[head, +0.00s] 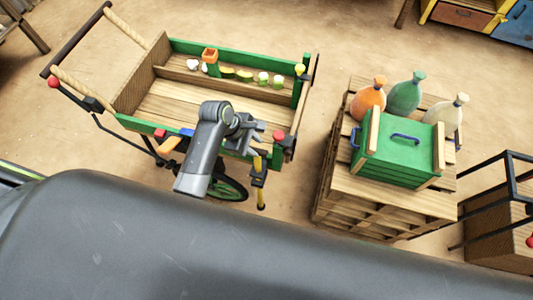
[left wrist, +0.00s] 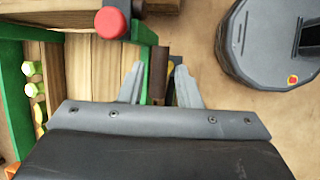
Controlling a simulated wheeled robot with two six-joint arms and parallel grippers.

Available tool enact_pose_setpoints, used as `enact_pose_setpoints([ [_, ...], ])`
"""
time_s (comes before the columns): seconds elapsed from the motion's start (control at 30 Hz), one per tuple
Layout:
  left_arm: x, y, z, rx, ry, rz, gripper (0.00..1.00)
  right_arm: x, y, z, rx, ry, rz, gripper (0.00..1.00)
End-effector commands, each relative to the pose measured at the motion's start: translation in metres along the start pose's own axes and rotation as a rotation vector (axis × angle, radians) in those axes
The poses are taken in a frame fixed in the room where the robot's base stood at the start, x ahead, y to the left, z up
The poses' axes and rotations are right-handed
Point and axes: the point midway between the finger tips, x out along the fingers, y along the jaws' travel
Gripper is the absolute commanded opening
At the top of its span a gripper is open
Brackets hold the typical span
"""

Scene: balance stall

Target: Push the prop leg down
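A wooden handcart (head: 175,106) with green sides stands at the left in the head view. At its near right corner is a prop leg (head: 261,196), a thin yellow and dark bar pointing down to the ground beside the wheel. My left gripper (head: 258,133) is above this corner, close to a red knob (head: 278,135). In the left wrist view its two fingers (left wrist: 157,78) are apart, with a dark brown strip of the cart and a bit of yellow seen beyond the gap. I cannot tell whether they touch anything. My right gripper is not in view.
A pallet stack (head: 385,205) with a green crate (head: 405,145) and several bottles (head: 405,95) stands to the right of the cart. A dark frame with a box (head: 495,225) is at the far right. Bare sandy floor lies between the cart and the pallets.

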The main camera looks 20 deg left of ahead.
Motion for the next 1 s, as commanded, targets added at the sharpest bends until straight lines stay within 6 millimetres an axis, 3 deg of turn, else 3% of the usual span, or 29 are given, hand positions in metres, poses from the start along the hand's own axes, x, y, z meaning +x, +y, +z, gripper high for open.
enact_pose_setpoints([
  [0.2,0.041,-0.001,0.0,-0.002,-0.001,-0.003,0.31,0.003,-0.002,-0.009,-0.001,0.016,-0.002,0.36],
  [0.5,0.079,0.0,0.0,0.0,0.0,0.0,0.31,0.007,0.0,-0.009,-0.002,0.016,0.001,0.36],
  [0.97,0.087,0.0,0.0,0.0,0.001,0.001,0.31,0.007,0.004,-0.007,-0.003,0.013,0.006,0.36],
  [1.0,0.087,0.0,0.0,0.0,0.001,0.001,0.25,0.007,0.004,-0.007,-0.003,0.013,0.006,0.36],
])
